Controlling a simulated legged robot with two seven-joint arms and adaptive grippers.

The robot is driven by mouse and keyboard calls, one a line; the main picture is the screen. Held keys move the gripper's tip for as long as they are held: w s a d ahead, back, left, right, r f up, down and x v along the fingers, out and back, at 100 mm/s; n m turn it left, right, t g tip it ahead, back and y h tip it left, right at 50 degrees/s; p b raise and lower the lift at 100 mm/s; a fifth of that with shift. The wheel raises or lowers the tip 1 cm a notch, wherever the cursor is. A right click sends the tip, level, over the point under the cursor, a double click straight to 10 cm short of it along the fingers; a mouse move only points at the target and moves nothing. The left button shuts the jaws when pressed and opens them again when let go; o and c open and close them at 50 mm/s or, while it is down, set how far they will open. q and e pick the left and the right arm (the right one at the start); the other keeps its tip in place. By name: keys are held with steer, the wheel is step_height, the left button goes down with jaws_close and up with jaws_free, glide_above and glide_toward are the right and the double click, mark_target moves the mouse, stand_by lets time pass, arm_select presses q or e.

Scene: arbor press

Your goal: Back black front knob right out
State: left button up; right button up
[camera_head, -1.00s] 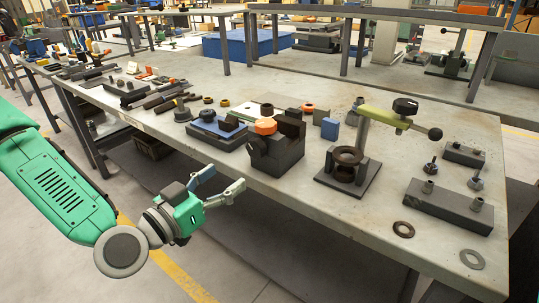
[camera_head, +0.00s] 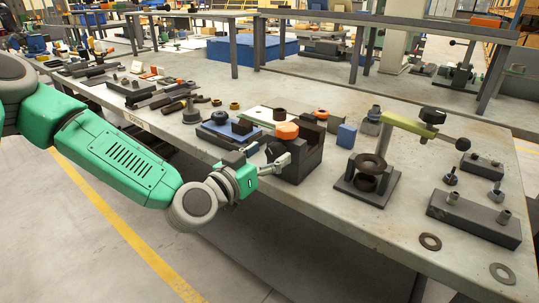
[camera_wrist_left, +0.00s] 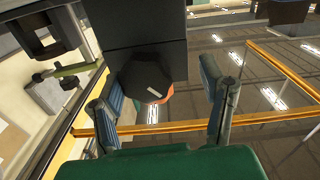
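A black block-shaped fixture (camera_head: 309,152) stands at the table's front edge, with an orange knob (camera_head: 287,131) on its upper left. Its black front knob (camera_head: 274,151) faces my left gripper (camera_head: 269,158) and is partly hidden by the fingers. In the left wrist view the black knob (camera_wrist_left: 145,82) has a pale mark on its face, and a sliver of the orange knob (camera_wrist_left: 170,93) shows behind it. My left gripper (camera_wrist_left: 165,92) is open, fingers on either side of the knob, nearer its left side; contact cannot be told. My right gripper is not in view.
A blue plate with a dark block (camera_head: 222,134) lies left of the fixture. Washers (camera_head: 430,241) lie near the front edge. Space before the table is clear.

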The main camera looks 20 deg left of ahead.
arm_select(q)
steer(key=shift+o, duration=0.3)
steer(key=shift+a, duration=0.25)
steer(key=shift+d, duration=0.25)
steer(key=c, duration=0.6)
steer(key=shift+s+d+r, duration=0.1)
steer(key=shift+d+r, duration=0.05)
steer(key=shift+d, duration=0.35)
steer(key=shift+s+d+r, duration=0.1)
steer(key=shift+d+r, duration=0.05)
steer(key=shift+d, duration=0.35)
steer(key=c, duration=0.6)
steer(key=shift+d, duration=0.15)
steer(key=shift+w+a+f, duration=0.2)
steer(key=shift+w+a, duration=0.05)
steer(key=shift+a, duration=0.35)
steer(key=shift+d, duration=0.15)
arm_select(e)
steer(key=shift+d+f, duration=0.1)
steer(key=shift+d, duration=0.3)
arm_select(q)
steer(key=shift+s+d, duration=0.1)
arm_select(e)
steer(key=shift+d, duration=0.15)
